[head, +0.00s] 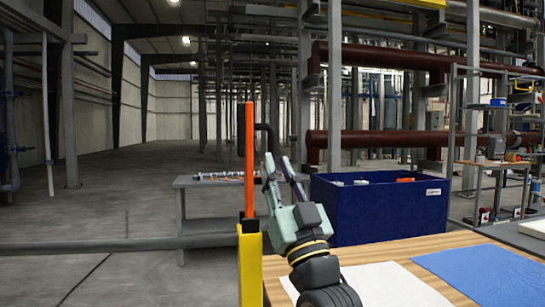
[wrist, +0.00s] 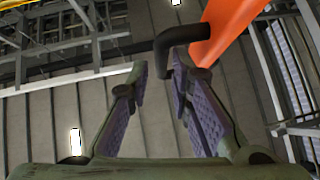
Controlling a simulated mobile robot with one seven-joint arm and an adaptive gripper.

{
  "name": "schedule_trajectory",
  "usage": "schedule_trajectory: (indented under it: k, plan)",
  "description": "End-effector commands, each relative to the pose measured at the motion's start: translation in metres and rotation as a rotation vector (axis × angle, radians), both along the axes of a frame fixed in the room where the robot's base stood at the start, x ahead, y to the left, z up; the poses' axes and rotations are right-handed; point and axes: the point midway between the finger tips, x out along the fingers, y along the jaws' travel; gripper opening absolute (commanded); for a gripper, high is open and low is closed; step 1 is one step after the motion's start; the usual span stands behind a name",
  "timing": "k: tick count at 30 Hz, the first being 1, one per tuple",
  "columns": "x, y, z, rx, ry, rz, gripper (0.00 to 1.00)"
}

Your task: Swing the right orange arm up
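One orange arm (head: 249,158) stands upright at the top of a yellow post (head: 249,268) in the head view. A black bent handle (head: 270,138) sticks out from its right side. My gripper (head: 281,168) is just right of the orange arm, below the handle, with its two fingers apart. In the wrist view the orange arm (wrist: 222,32) crosses the upper right. The black handle (wrist: 181,38) bends down to the gap at the fingertips of my open gripper (wrist: 158,70). I cannot tell whether a finger touches it.
A grey rail (head: 120,246) runs left from the yellow post. Behind my gripper stand a grey table (head: 205,183) with small parts and a blue bin (head: 380,212). A wooden table (head: 375,255) with white and blue sheets lies at front right. Open floor extends left.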

Motion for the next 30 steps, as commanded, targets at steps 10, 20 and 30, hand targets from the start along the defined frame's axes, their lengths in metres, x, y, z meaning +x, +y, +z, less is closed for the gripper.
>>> schedule_trajectory:
  k: [10, 20, 30]
  plan:
    - [-0.041, -0.022, -0.047, 0.0, 0.002, -0.001, 0.2]
    - [-0.049, -0.025, -0.055, 0.0, 0.001, 0.0, 0.2]
    - [-0.059, 0.025, -0.047, 0.004, -0.043, 0.069, 0.2]
